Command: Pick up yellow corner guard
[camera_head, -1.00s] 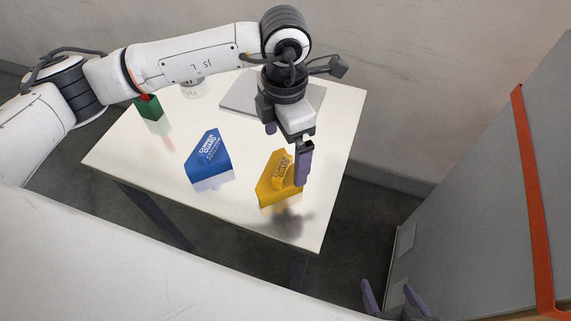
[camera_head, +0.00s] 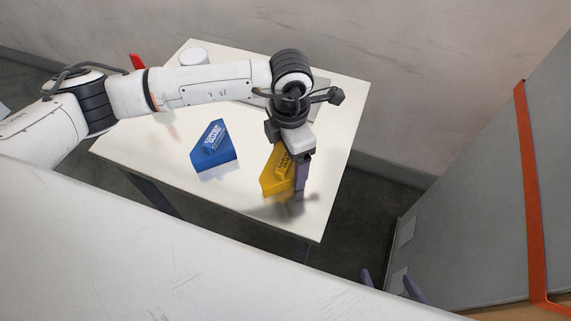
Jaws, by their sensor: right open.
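The yellow corner guard (camera_head: 273,180) stands near the right front of the white table. My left gripper (camera_head: 298,180) is down over its right side and hides part of it. One purple finger shows at the guard's right edge; the other finger is hidden, so I cannot tell whether the jaws touch or hold it. My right gripper (camera_head: 389,280) shows at the lower right edge, away from the table, with its two purple fingertips apart and nothing between them.
A blue corner guard (camera_head: 213,150) stands left of the yellow one on the white table (camera_head: 240,205). A white round container (camera_head: 193,56) and a red item (camera_head: 138,63) are at the back. A grey cabinet with an orange strip (camera_head: 530,180) stands at the right.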

